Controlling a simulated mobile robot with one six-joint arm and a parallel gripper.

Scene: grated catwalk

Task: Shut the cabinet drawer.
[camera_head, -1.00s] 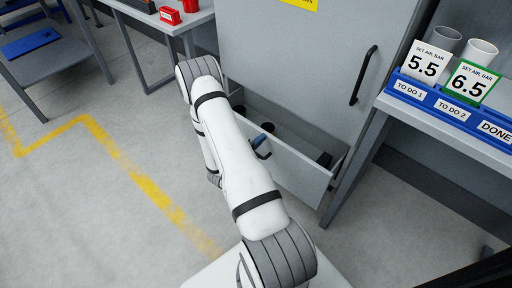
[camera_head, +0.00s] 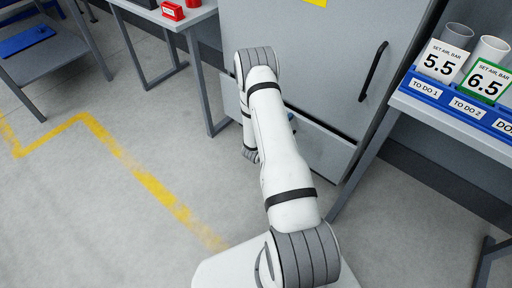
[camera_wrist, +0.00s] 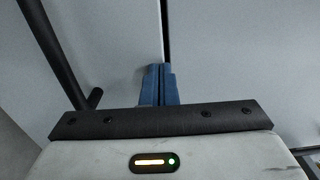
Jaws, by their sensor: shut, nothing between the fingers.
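The grey cabinet (camera_head: 310,60) stands straight ahead with its door shut. Its bottom drawer (camera_head: 328,155) now shows only its front, about level with the door above, and its inside is out of sight. I cannot tell whether a small gap is left. My gripper (camera_wrist: 159,68) is shut and empty, its blue fingertips at or very near the grey front in the wrist view, beside the dark seam. A dark bar handle (camera_wrist: 62,60) lies left of the fingers. In the head view my arm covers the drawer's left part.
A bench (camera_head: 410,100) at the right holds a blue tray with number cards (camera_head: 439,62) and cups. A table (camera_head: 190,18) with red bins is at the back left, and a rack (camera_head: 45,65) left of it. The floor at left is clear.

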